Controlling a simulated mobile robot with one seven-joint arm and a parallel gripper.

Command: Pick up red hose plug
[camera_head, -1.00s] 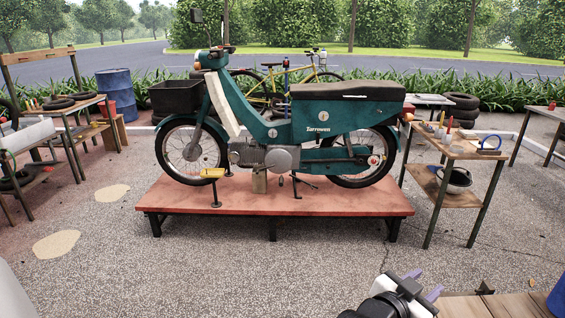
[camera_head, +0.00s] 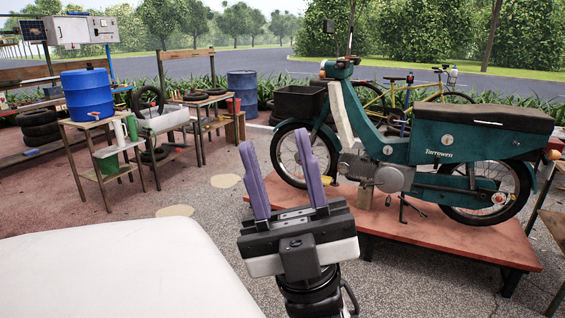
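I cannot make out a red hose plug for certain in the head view. A small red-orange spot (camera_head: 95,115) shows low on the front of a blue barrel, too small to identify. My gripper (camera_head: 277,143) is in the lower middle of the picture, pointing up and away from me. Its two purple fingers are spread wide apart with nothing between them. It is in front of the motorbike platform's left end and touches nothing that I can see.
A teal motorbike (camera_head: 430,150) stands on a red platform (camera_head: 450,238) at right. The blue barrel (camera_head: 87,95) sits on a wooden stand at left. A workbench with tyres (camera_head: 205,94) and another blue barrel (camera_head: 242,88) stand behind. Open gravel lies between.

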